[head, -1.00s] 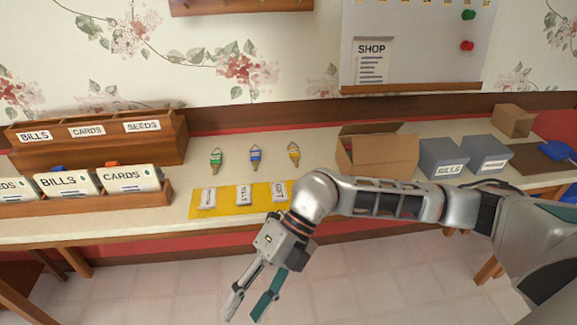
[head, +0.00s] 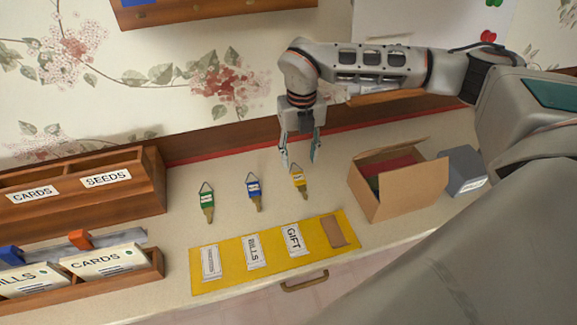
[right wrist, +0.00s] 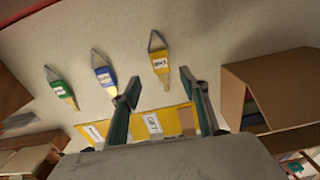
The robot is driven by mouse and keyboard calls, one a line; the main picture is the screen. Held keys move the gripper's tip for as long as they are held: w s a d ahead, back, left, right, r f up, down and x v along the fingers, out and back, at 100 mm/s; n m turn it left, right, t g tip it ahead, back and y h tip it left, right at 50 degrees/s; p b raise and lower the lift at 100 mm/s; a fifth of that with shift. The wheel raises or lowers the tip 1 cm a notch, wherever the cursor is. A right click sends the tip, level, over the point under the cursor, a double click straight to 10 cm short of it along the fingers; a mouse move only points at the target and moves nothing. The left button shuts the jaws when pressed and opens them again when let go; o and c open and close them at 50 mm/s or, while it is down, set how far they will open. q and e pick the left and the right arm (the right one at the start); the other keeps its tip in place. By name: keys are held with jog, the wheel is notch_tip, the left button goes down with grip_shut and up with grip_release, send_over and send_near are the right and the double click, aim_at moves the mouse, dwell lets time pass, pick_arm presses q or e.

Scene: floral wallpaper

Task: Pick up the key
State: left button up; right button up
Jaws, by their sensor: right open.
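Several tagged keys lie on the counter in a row: a green key (head: 207,201), a blue key (head: 254,190) and a yellow key (head: 299,182). In the right wrist view they show as the green key (right wrist: 59,86), the blue key (right wrist: 103,73) and the yellow key (right wrist: 160,65). My right gripper (head: 299,168) points down at the yellow key, open and empty; the height of its fingertips above the key is hard to tell. In the right wrist view its fingers (right wrist: 160,88) are spread, with the yellow key beyond and between them. My left gripper is not in view.
A yellow mat (head: 218,290) with labelled cards lies in front of the keys. An open cardboard box (head: 405,190) stands to the right, with a grey box (head: 462,160) beyond it. Wooden organisers (head: 150,190) with cards stand at the left.

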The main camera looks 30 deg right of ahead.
aim_at(299, 178)
jog(key=shift+s+f, duration=0.15)
jog(key=shift+f, duration=0.6)
jog(key=shift+s+f, duration=0.1)
jog(key=shift+f, duration=0.65)
jog(key=shift+w+f+p, duration=0.1)
jog(key=shift+f+p, duration=0.2)
jog(key=shift+f, duration=2.05)
jog(key=c, duration=1.1)
